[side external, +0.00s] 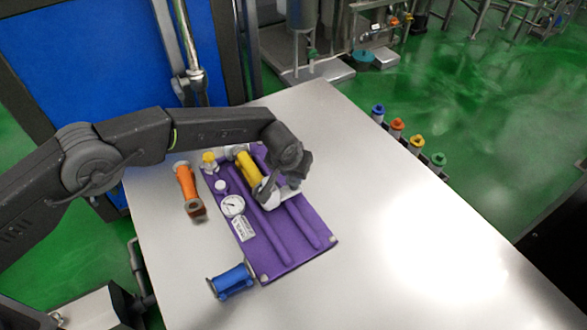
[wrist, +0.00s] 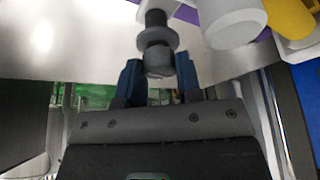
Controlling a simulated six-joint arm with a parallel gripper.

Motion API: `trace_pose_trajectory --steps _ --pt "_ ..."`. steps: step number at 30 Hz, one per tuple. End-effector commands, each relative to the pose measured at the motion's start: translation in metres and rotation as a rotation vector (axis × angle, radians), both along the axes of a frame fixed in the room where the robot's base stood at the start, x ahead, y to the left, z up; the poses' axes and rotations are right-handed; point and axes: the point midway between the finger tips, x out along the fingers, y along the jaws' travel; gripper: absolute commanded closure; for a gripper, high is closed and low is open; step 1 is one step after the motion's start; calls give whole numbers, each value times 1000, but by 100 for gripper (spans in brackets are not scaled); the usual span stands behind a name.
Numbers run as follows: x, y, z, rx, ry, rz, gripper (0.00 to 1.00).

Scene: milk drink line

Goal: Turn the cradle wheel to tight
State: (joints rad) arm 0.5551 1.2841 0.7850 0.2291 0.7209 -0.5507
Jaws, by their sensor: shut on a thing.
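In the wrist view, my gripper (wrist: 159,76) has its two dark blue fingers on either side of a dark grey stepped round knob, which I take to be the cradle wheel (wrist: 157,38). The fingers are shut on its lower end. In the side external view, my gripper (side external: 298,178) is at the upper right edge of the purple cradle tray (side external: 290,232), beside the yellow cylinder (side external: 246,167). The wheel is hidden there behind my gripper. No tight mark can be read in either view.
A round gauge (side external: 232,206) sits on the tray. The steel table (side external: 400,240) is clear on the right.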

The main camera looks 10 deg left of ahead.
Motion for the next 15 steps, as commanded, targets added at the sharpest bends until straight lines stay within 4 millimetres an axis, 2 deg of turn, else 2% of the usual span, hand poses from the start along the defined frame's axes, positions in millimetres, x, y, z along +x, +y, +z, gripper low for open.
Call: trace_pose_trajectory --steps 8,15 --pt "0 1 1 1 0 -117 91" --pt "1 2 0 0 0 -317 91"
